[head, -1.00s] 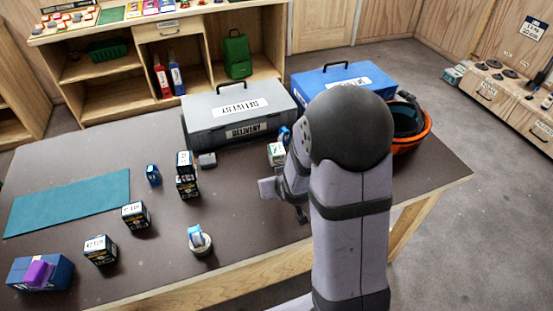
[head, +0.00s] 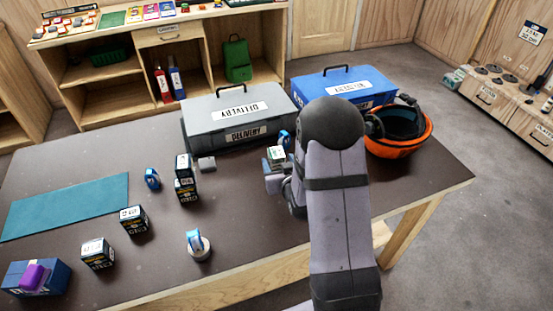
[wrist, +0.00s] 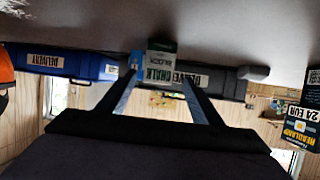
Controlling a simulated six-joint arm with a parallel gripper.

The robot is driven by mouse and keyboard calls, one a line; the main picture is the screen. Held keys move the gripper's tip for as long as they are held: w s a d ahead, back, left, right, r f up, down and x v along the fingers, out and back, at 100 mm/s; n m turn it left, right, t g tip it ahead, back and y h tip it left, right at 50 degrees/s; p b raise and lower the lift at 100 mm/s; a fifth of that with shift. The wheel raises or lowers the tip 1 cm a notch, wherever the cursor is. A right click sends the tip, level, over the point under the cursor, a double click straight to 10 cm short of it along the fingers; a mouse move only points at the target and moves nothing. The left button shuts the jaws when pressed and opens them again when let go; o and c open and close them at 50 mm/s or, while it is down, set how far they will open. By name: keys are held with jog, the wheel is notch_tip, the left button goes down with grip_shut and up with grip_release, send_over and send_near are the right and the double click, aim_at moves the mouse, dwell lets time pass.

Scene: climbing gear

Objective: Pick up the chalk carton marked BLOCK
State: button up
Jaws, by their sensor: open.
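The chalk carton (head: 276,154) is a small white and green box standing in front of the grey case, partly hidden by my gripper. In the wrist view the chalk carton (wrist: 160,66) appears upside down, with CHALK on its face and a smaller word that looks like BLOCK. My gripper (head: 274,180) is low over the table on the near side of the carton. In the wrist view my gripper (wrist: 162,82) is open, with the carton ahead between its two fingertips. I cannot tell whether the fingers flank it.
The grey DELIVERY case (head: 238,118) stands just behind the carton. A blue case (head: 345,84) and an orange helmet (head: 400,145) are to the right. A blue tape roll (head: 285,139) is close behind the carton.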

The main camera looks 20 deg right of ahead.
aim_at(277, 156)
jog(key=shift+p+x, duration=0.9)
jog(key=shift+x, duration=1.85)
jog(key=shift+d, duration=0.15)
jog(key=shift+r, duration=0.1)
jog(key=c, duration=1.2)
